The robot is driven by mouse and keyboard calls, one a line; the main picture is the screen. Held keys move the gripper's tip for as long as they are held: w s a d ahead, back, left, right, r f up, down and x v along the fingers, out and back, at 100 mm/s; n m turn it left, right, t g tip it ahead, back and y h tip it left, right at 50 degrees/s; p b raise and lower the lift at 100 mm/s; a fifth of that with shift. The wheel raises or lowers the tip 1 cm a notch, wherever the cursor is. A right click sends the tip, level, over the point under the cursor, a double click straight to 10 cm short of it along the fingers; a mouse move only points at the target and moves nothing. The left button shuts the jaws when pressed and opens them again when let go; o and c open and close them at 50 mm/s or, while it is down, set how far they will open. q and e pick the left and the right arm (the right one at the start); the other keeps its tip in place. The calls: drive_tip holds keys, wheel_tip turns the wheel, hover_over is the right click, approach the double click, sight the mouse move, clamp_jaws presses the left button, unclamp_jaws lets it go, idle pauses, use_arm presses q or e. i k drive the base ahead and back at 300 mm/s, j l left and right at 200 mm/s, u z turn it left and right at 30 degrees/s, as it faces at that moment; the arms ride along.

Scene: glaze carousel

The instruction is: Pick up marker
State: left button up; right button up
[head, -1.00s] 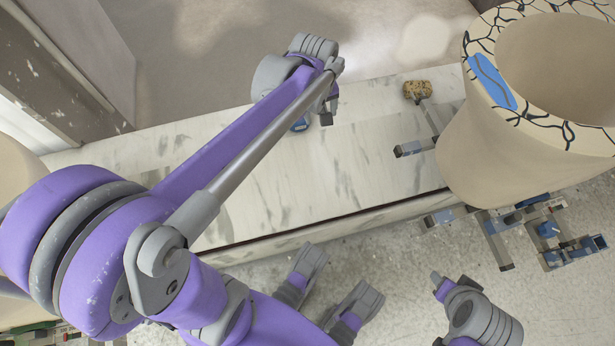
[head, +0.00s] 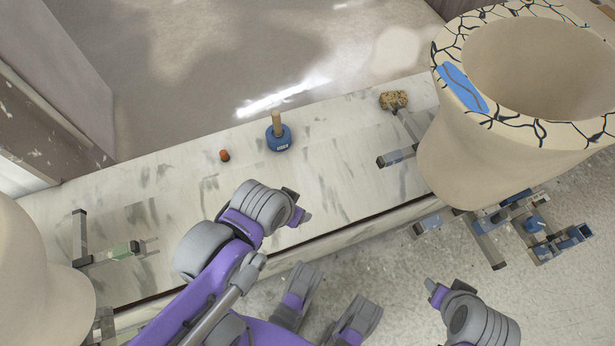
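A small orange-red cylinder (head: 225,155), which may be the marker, stands on the pale marble-like bench (head: 330,175) at its left middle. No other marker is plain to see. My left gripper (head: 298,205) is over the bench's front part, to the right of and nearer than the orange-red piece and apart from it. Its fingertips look spread, with nothing between them. My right gripper (head: 438,291) seems to be at the bottom right, over the floor and away from the bench; its fingers do not show clearly.
A blue pot (head: 278,140) with a wooden handle stands right of the orange-red piece. A sponge (head: 393,100) lies farther right. A large crackle-patterned vase (head: 450,165) fills the right end; another pale vessel (head: 35,270) stands at the left.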

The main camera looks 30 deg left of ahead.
sight(225, 156)
drive_tip(key=u, duration=3.6)
drive_tip(key=z, duration=1.65)
drive_tip(key=l+u, duration=0.2)
drive_tip(key=u, duration=0.15)
drive_tip(key=k+l+u, duration=0.15)
drive_tip(key=u, duration=0.15)
drive_tip(key=k+l+u, duration=0.1)
drive_tip(key=u, duration=0.25)
drive_tip(key=k+l, duration=0.05)
